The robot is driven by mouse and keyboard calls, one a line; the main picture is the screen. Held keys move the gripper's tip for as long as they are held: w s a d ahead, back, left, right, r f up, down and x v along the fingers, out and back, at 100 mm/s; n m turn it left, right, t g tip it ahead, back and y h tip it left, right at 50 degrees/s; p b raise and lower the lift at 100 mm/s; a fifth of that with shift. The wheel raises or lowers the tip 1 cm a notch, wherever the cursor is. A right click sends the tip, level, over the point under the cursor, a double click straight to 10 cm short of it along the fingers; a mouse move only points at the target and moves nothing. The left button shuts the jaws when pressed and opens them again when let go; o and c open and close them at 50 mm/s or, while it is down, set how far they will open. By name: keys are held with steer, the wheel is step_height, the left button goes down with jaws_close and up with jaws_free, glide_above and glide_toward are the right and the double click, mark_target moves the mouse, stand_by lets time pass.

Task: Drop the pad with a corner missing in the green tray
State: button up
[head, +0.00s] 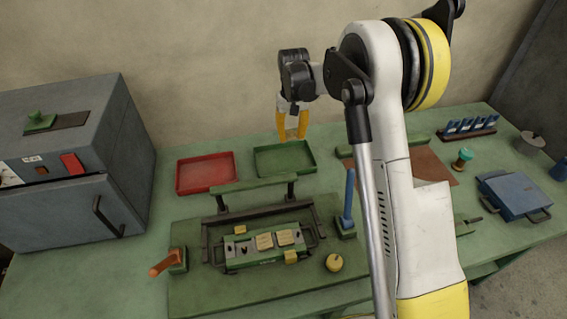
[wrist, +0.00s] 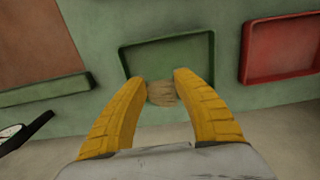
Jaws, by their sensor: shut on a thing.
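My gripper (head: 291,136) is shut on a small tan pad (wrist: 161,93), which shows between the yellow fingertips in the wrist view (wrist: 160,84). Whether this pad lacks a corner is too small to tell. The gripper hangs above the back of the table, and in the head view its fingertips are just above the far edge of the green tray (head: 284,172). In the wrist view the green tray (wrist: 166,40) lies below and beyond the pad, and looks empty. Two more tan pads (head: 264,241) (head: 286,237) lie on the green and grey fixture.
A red tray (head: 206,190) stands left of the green tray. A green bar on posts (head: 252,184) stands in front of the trays. A grey oven-like box (head: 70,165) is at the left, a blue case (head: 514,194) at the right. The wall is close behind.

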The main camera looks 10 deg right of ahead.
step_height(320, 180, down, 5)
steer(key=shift+r+b, duration=0.2)
steer(key=shift+b, duration=0.95)
steer(key=o, duration=1.1)
steer(key=shift+r, duration=0.1)
step_height(320, 180, up, 12)
steer(key=shift+f, duration=0.1)
